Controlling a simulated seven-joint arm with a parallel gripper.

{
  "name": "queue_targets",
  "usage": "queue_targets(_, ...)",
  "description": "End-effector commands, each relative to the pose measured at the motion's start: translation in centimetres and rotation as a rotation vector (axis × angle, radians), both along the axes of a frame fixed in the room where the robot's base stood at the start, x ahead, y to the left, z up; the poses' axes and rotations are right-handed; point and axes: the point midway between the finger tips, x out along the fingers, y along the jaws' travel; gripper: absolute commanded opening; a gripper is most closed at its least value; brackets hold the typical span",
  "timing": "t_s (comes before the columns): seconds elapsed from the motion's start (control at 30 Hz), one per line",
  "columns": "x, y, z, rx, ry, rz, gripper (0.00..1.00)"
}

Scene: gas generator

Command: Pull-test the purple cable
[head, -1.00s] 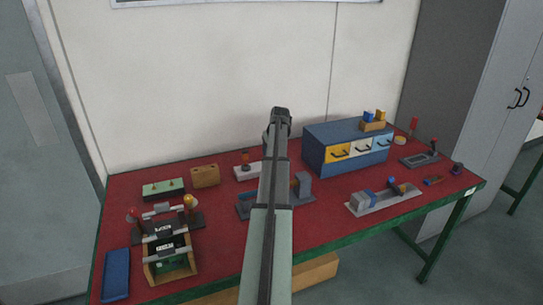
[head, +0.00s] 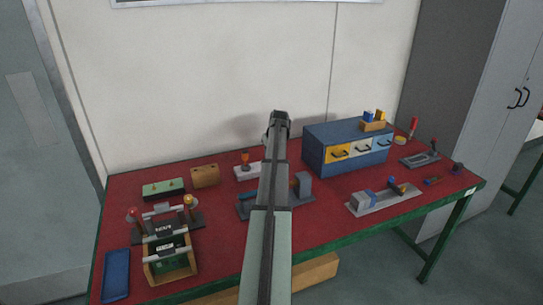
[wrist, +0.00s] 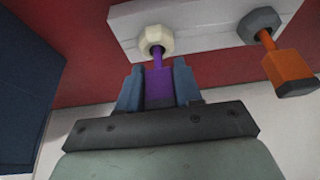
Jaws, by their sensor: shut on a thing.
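The purple cable (wrist: 159,92) shows in the wrist view as a blocky purple end with a thin stem reaching a cream hex nut (wrist: 157,40). The nut sits on the face of a white block (wrist: 200,18). My gripper (wrist: 158,80) is shut on the purple end, one blue-grey finger on each side. An orange cable end (wrist: 287,68) with a dark grey nut (wrist: 259,25) sits on the same block to the right. In the head view the white block (head: 246,171) shows left of my arm; my arm hides the purple cable and fingers.
A blue drawer cabinet (head: 316,150) stands right of my arm on the red table (head: 330,215). A grey fixture (head: 302,186) is close to the arm's right. A tan block (head: 205,176) and a framed device (head: 168,250) stand to the left.

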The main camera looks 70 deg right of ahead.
Motion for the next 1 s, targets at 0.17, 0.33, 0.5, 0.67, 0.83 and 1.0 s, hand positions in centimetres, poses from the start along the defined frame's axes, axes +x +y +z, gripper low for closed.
queue_targets(0.17, 0.00, 0.00, 0.00, 0.000, 0.000, 0.000, 0.08)
queue_targets(0.33, -0.01, 0.01, 0.00, 0.000, 0.000, 0.000, 0.00)
queue_targets(0.5, -0.01, 0.01, 0.01, 0.000, 0.000, 0.000, 0.00)
queue_targets(0.67, 0.00, 0.00, 0.04, 0.000, 0.000, 0.000, 0.00)
queue_targets(0.83, -0.01, 0.00, 0.15, 0.000, 0.000, 0.000, 0.00)
queue_targets(1.0, -0.01, 0.00, 0.18, -0.001, -0.001, 0.000, 0.00)
